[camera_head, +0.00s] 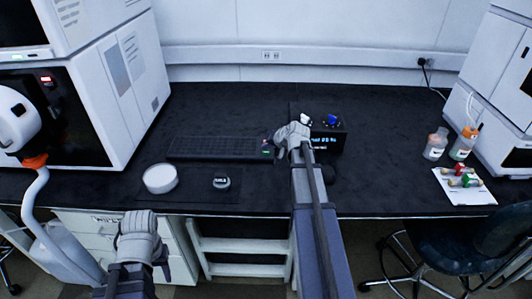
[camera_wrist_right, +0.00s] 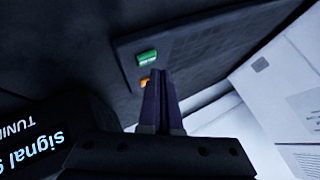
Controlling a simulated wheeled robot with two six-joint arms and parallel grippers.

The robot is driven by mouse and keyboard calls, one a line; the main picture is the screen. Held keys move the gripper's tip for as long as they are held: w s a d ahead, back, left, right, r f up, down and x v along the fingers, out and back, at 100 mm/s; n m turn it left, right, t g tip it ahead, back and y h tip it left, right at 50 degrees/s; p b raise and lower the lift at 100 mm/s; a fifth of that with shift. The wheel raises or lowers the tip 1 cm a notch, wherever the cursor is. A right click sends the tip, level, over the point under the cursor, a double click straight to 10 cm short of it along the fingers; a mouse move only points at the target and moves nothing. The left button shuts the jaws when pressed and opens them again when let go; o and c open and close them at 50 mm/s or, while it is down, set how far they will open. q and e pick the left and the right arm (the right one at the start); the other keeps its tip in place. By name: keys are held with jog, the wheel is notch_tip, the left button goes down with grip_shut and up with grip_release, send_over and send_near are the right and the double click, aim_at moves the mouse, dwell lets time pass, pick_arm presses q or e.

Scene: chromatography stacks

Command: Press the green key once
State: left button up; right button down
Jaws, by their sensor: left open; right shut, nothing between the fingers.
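The green key (camera_wrist_right: 147,57) is a small bright block at the end of a dark keyboard in the right wrist view. An orange key (camera_wrist_right: 145,82) lies just beside it, partly covered by my fingers. My right gripper (camera_wrist_right: 159,74) is shut and empty, its tips close to the two keys; I cannot tell whether they touch anything. In the head view the right gripper (camera_head: 281,138) is at the keyboard's right end, beside the tiny green key (camera_head: 266,142). My left gripper (camera_head: 140,222) is open, low at the bench's front edge, far from the keys.
The keyboard (camera_head: 215,148) lies on the black bench. A dark box with a lit display (camera_head: 328,142) stands just right of my right gripper. A white round dish (camera_head: 160,178) and a dark round object (camera_head: 221,182) are in front.

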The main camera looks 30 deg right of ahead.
aim_at(267, 155)
jog(key=shift+f+b, duration=0.45)
jog(key=shift+f+b, duration=0.35)
jog(key=shift+b, duration=0.05)
dwell(0.6)
jog(key=shift+r, duration=0.1)
jog(key=shift+r+p, duration=0.7)
jog(key=shift+p, duration=0.15)
jog(key=shift+r, duration=0.15)
notch_tip(267, 155, up, 5)
jog(key=p, duration=0.5)
jog(key=shift+f, duration=0.2)
dwell(0.5)
